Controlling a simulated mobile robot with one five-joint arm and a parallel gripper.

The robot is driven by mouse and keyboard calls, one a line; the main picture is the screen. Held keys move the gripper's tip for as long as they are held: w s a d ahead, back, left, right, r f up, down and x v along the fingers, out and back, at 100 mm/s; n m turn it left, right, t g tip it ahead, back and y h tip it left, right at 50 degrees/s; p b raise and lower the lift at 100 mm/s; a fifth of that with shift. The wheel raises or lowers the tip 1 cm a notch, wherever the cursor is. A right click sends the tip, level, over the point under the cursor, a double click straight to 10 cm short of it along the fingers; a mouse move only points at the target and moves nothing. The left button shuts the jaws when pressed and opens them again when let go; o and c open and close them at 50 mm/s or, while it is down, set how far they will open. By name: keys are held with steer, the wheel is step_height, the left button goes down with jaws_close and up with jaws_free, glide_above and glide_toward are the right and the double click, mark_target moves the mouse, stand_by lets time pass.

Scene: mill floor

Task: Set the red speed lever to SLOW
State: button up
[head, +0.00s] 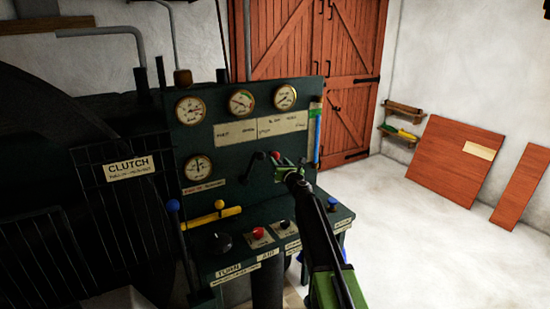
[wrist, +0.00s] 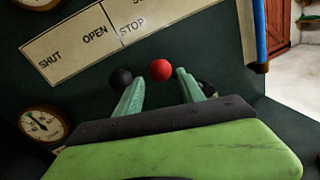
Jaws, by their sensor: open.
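The red lever's round knob (wrist: 160,70) shows in the wrist view, in line with the gap between my fingertips. I cannot tell whether the tips reach past it. In the head view the red knob (head: 276,155) shows just beyond my gripper (head: 290,164). My gripper (wrist: 159,80) is open with nothing held. A black knob (wrist: 121,78) sits just left of the left fingertip. The lever's shaft is hidden behind the gripper. A label plate (wrist: 95,38) above reads SHUT, OPEN and STOP; I cannot read SLOW in either view.
The dark green panel carries several gauges (head: 240,102). A blue rod (wrist: 260,35) stands at its right. The lower console holds a red button (head: 258,232), a black dial (head: 219,243) and a yellow lever (head: 215,216). A CLUTCH sign (head: 130,166) hangs left.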

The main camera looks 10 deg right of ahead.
mark_target(277, 158)
steer(key=w, duration=0.3)
steer(key=w+a, duration=0.1)
steer(key=w, duration=0.2)
steer(key=shift+w+a, duration=0.1)
jaws_close()
